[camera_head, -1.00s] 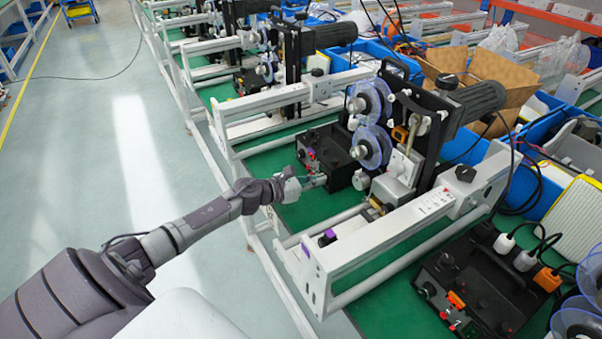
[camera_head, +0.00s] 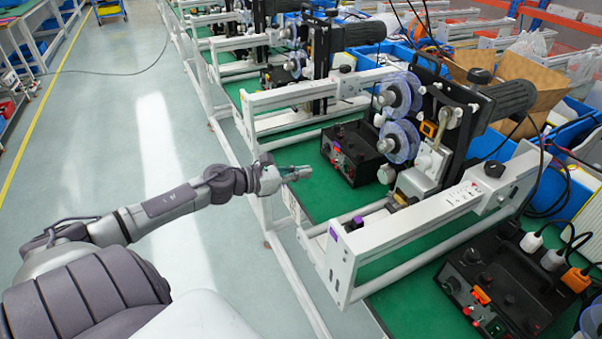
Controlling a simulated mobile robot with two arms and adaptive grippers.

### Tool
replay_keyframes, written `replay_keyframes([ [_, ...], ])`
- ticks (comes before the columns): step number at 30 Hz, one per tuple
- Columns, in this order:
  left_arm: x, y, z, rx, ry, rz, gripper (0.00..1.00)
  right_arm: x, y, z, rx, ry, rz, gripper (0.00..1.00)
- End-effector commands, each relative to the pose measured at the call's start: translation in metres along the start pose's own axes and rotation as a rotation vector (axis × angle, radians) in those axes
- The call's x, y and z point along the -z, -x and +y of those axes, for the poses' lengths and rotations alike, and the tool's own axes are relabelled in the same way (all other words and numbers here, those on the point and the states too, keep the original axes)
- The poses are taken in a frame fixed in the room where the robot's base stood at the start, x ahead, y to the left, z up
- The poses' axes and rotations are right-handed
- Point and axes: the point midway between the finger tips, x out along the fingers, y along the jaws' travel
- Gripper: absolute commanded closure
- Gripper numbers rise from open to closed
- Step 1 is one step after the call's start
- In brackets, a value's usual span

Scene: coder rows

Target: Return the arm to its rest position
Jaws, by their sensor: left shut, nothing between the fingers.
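My left gripper (camera_head: 296,172) is at the end of my left arm, which comes in from the lower left. Its fingers are shut with nothing between them. It is over the near edge of the green table (camera_head: 308,208), in front of a black control box (camera_head: 352,150) with red knobs and apart from it. My right gripper is not in view.
A coder machine (camera_head: 430,120) with clear reels and a white frame (camera_head: 420,225) stands right of the gripper. Another black control box (camera_head: 500,285) is at the lower right. Similar machines line the table further back. The floor (camera_head: 110,150) at left is clear.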

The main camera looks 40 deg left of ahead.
Motion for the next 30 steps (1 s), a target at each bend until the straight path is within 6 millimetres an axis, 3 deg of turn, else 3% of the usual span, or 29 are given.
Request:
replay_keyframes([
  [6, -0.001, 0.001, 0.0, 0.0, 0.0, -0.001, 1.0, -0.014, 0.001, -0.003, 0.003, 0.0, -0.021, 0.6],
  [20, 0.006, 0.001, 0.003, -0.012, 0.032, 0.001, 1.0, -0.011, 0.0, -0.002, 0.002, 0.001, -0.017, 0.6],
  [23, 0.034, 0.004, 0.016, -0.071, 0.182, 0.005, 1.0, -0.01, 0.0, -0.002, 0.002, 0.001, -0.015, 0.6],
  [25, 0.07, 0.008, 0.029, -0.144, 0.368, 0.009, 1.0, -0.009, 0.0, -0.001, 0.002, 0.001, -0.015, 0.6],
  [30, 0.194, 0.029, 0.043, -0.38, 0.933, 0.007, 1.0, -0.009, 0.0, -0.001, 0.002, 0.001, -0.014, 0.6],
])
